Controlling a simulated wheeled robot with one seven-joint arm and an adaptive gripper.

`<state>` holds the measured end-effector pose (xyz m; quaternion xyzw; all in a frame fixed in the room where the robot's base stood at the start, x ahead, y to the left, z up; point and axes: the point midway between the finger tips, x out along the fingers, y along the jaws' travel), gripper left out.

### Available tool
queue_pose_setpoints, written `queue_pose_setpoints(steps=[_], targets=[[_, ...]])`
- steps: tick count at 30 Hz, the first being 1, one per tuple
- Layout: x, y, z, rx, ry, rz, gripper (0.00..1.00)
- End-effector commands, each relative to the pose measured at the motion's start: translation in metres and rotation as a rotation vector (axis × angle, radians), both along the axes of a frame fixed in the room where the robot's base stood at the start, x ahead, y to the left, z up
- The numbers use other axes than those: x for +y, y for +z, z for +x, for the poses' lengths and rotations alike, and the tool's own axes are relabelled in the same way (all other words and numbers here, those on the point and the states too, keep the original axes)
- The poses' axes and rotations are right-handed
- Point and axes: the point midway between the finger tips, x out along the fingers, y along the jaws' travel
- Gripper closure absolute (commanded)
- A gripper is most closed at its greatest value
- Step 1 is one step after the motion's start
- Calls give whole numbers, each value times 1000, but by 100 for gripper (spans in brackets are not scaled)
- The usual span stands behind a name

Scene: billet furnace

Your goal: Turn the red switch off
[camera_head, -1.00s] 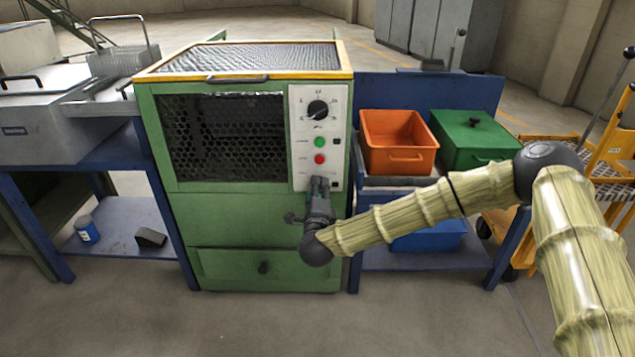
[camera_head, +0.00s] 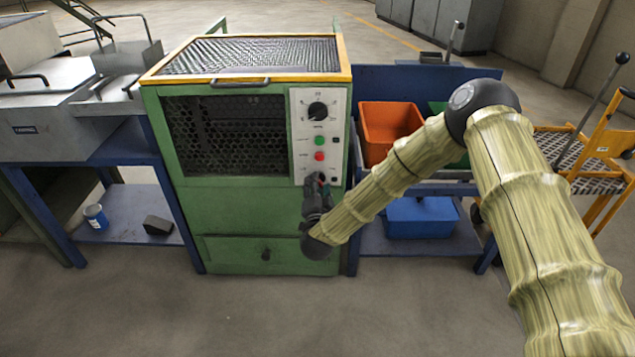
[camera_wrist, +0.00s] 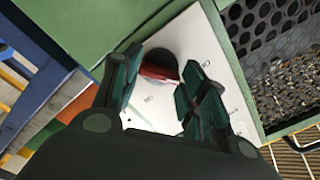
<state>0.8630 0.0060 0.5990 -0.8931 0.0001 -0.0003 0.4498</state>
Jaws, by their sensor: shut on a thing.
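The red switch (camera_wrist: 158,72) is a red lever on a dark round base, on the white control panel (camera_wrist: 208,62) in the wrist view. My gripper (camera_wrist: 160,80) is shut on it, with one dark fingertip on either side. In the head view my gripper (camera_head: 318,184) is at the lower end of the panel (camera_head: 305,110) on the green furnace (camera_head: 235,215). There it hides most of the switch, and only a small red bit shows. The switch's exact angle is hard to tell.
Above my gripper on the panel are a red button (camera_head: 319,156), a green button (camera_head: 319,141) and a black dial (camera_head: 318,109). An orange bin (camera_head: 375,130) and a blue bin (camera_head: 420,218) are at the right. The floor in front is clear.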

Motion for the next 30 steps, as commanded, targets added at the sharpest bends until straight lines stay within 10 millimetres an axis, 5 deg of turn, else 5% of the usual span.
queue_pose_setpoints(steps=[26,27,30], targets=[[0,-2,-1,3,2,-164,81],[0,-2,-1,3,2,-164,56],[0,-2,-1,3,2,-164,37]])
